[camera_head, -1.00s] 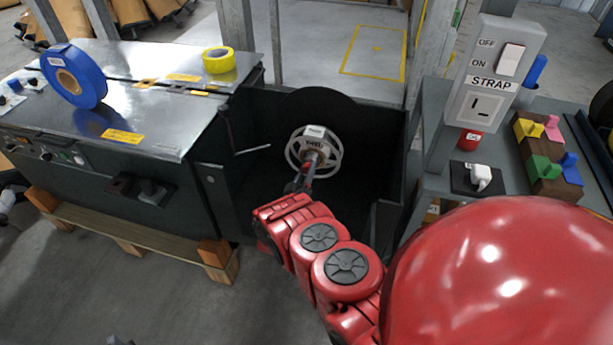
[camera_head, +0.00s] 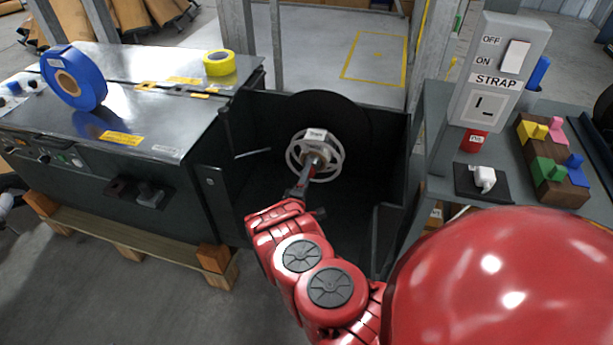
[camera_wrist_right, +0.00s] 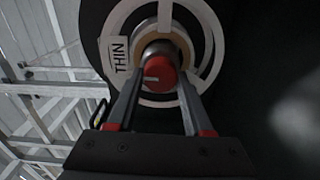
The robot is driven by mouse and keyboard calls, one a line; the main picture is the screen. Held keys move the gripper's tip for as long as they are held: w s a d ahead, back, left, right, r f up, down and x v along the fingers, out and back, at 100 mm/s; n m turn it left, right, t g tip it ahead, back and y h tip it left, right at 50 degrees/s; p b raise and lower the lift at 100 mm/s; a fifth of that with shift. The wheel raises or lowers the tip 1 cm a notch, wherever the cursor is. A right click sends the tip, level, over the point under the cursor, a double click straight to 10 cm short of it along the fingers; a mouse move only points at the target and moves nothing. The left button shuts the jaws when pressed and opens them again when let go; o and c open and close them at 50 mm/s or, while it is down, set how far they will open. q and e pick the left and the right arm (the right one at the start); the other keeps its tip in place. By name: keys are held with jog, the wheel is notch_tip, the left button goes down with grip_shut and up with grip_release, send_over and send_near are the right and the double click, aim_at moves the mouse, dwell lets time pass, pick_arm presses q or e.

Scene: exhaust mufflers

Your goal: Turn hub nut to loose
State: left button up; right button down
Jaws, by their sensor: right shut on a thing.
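The hub nut (camera_wrist_right: 159,72) is a red cap with a pale mark, at the centre of a pale spoked hub ring (camera_wrist_right: 204,45) labelled THIN. My right gripper (camera_wrist_right: 157,85) has one finger on each side of the nut and is shut on it. In the head view, my right gripper (camera_head: 307,172) reaches the middle of the hub ring (camera_head: 334,153), which sits before a black disc (camera_head: 345,110) in a dark open bay. The gripper and its fingers hide most of the nut there. My left gripper is not in view.
A steel-topped machine (camera_head: 150,85) with a blue strap roll (camera_head: 72,78) and yellow tape (camera_head: 219,63) stands left of the bay. A STRAP switch box (camera_head: 492,80) and a shelf with coloured blocks (camera_head: 550,150) stand to the right. Bay walls flank my right arm closely.

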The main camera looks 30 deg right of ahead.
jog(key=shift+n, duration=0.4)
jog(key=shift+c, duration=1.5)
grip_release()
jog(key=shift+a, duration=0.1)
jog(key=p+v, duration=0.8)
jog(key=v, duration=0.9)
jog(key=shift+s, duration=0.25)
